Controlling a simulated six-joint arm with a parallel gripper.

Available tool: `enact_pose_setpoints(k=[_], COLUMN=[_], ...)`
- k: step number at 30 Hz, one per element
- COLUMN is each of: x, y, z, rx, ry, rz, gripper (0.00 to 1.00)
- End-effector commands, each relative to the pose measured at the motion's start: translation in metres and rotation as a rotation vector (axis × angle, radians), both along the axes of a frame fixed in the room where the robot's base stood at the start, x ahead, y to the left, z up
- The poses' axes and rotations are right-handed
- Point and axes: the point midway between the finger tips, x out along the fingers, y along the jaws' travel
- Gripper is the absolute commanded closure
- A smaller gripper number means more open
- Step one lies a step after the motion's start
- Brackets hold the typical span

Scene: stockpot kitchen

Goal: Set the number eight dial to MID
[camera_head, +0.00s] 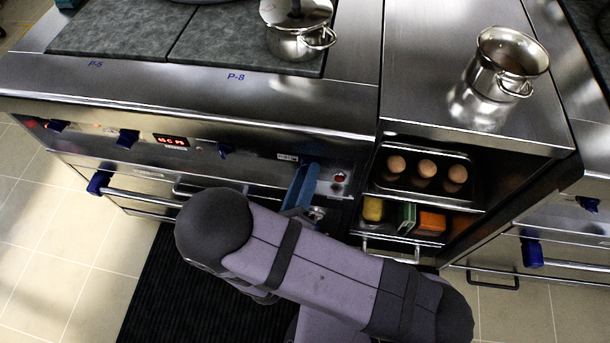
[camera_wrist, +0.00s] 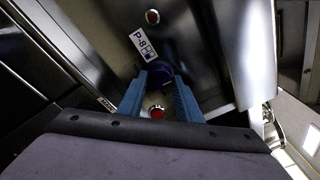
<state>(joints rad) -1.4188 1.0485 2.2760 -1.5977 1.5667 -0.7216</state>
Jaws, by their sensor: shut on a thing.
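The number eight dial (camera_wrist: 162,75) is a dark blue knob on the steel front panel, beside a white P-8 label (camera_wrist: 143,45) in the wrist view. My gripper (camera_wrist: 160,84) has its two blue fingers on either side of this dial and is shut on it. In the head view my gripper (camera_head: 303,180) reaches the panel from below, and its fingers mostly hide the dial. The dial's pointer and setting marks cannot be read. The P-8 marking (camera_head: 236,76) also shows on the worktop above.
Other blue dials (camera_head: 127,139) sit left along the panel, with a red display (camera_head: 171,140). A red button (camera_head: 339,176) is just right of my gripper. A lidded pot (camera_head: 296,42) and an open pot (camera_head: 508,62) stand above. Shelves hold eggs (camera_head: 427,168) and small boxes.

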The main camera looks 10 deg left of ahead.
Motion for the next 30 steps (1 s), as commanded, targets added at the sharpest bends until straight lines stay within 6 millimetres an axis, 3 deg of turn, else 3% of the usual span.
enact_pose_setpoints(k=[30], x=[0.0000], y=[-0.0021], z=[0.0020], rx=[0.892], ry=[0.002], rz=[-0.001], gripper=[0.91])
